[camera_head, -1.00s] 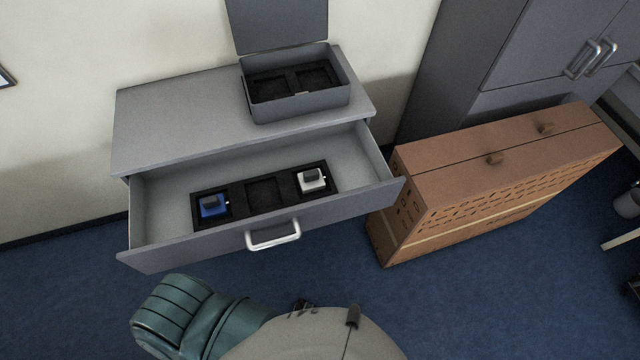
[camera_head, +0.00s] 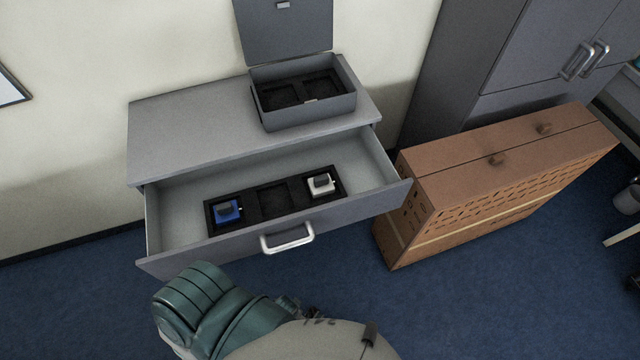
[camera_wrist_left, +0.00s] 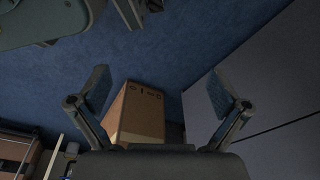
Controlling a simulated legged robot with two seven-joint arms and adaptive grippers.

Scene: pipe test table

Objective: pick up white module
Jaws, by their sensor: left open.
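The white module (camera_head: 321,184) sits in the right compartment of a black tray (camera_head: 273,217) inside the open drawer (camera_head: 168,207). A blue module (camera_head: 227,212) sits in the tray's left compartment, and the middle compartment is empty. In the left wrist view my left gripper (camera_wrist_left: 160,95) is open, with nothing between its fingers. Beyond the fingers that view shows blue floor and a brown box. The modules do not show in that view. Neither gripper shows in the head view.
An open grey case (camera_head: 303,101) with its lid raised stands on the grey cabinet top (camera_head: 190,126). Blue floor (camera_head: 330,285) is clear in front.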

